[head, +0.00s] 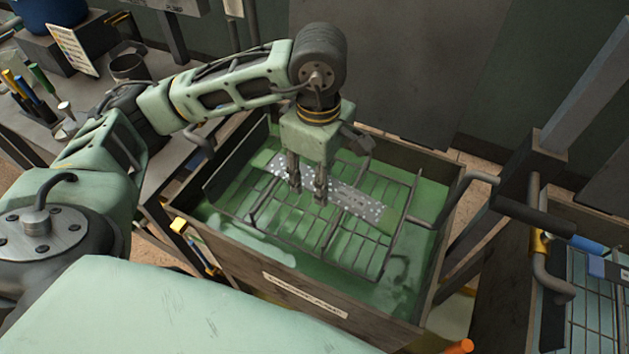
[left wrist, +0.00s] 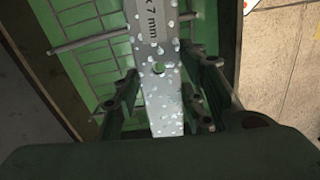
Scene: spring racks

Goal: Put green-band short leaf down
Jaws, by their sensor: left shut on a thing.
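The leaf (head: 352,199) is a flat grey strip with pale spots and a greenish end at the right in the head view. My left gripper (head: 307,192) is shut on it near its middle, pointing down. In the left wrist view the leaf (left wrist: 162,95) runs between the fingers of the left gripper (left wrist: 168,108) and shows a hole and the printed text "x 7 mm". The leaf lies over a wire rack (head: 384,255) in the green tank (head: 225,248); whether it touches the wires I cannot tell. My right gripper is not in view.
A second tank with a wire rack (head: 590,310) stands at the right. A bench (head: 165,160) with pens and a dark cup (head: 130,65) is at the left.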

